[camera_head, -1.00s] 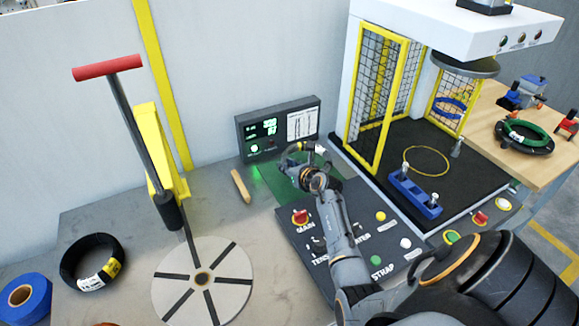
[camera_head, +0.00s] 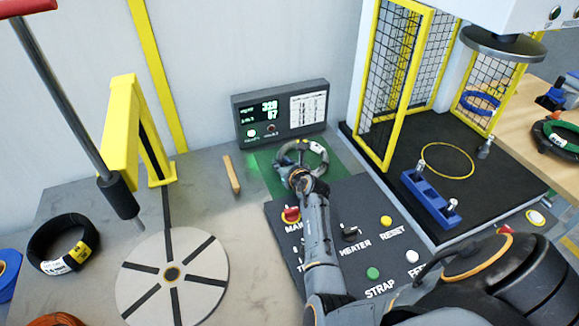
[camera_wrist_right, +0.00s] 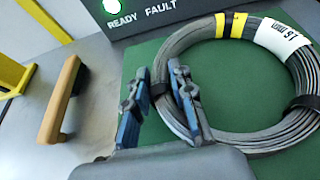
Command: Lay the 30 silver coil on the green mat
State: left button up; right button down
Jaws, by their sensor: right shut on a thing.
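The silver coil (camera_head: 318,150) is a grey ring with dark straps, yellow bands and a white label. It is over the green mat (camera_head: 345,166), in front of the display box. My right gripper (camera_head: 292,165) is shut on the coil's near left side. In the right wrist view, the two blue-padded fingers (camera_wrist_right: 160,88) straddle the left side of the coil (camera_wrist_right: 185,42), and the green mat (camera_wrist_right: 112,95) fills the area below. The coil looks roughly flat and close to the mat; I cannot tell whether it touches. My left gripper is out of view.
The display box (camera_head: 282,112) stands behind the mat and the control panel (camera_head: 350,215) in front. A tan bar (camera_head: 231,174) lies to the left. A caged press (camera_head: 395,90) stands right. A black coil (camera_head: 62,243) and grey turntable (camera_head: 172,274) are further left.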

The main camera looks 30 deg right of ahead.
jog(key=shift+s, duration=0.1)
jog(key=shift+a+r, duration=0.1)
jog(key=shift+a, duration=0.3)
jog(key=c, duration=1.3)
grip_release()
jog(key=shift+a+f, duration=0.1)
jog(key=shift+f, duration=0.1)
jog(key=shift+o, duration=0.8)
jog(key=shift+s+r+p, duration=0.3)
jog(key=shift+p, duration=0.35)
jog(key=p+v, duration=0.8)
jog(key=v, duration=0.2)
jog(key=shift+r, duration=0.2)
jog(key=shift+s+a+p, duration=0.1)
jog(key=shift+s+p, duration=0.35)
jog(key=shift+s, duration=0.1)
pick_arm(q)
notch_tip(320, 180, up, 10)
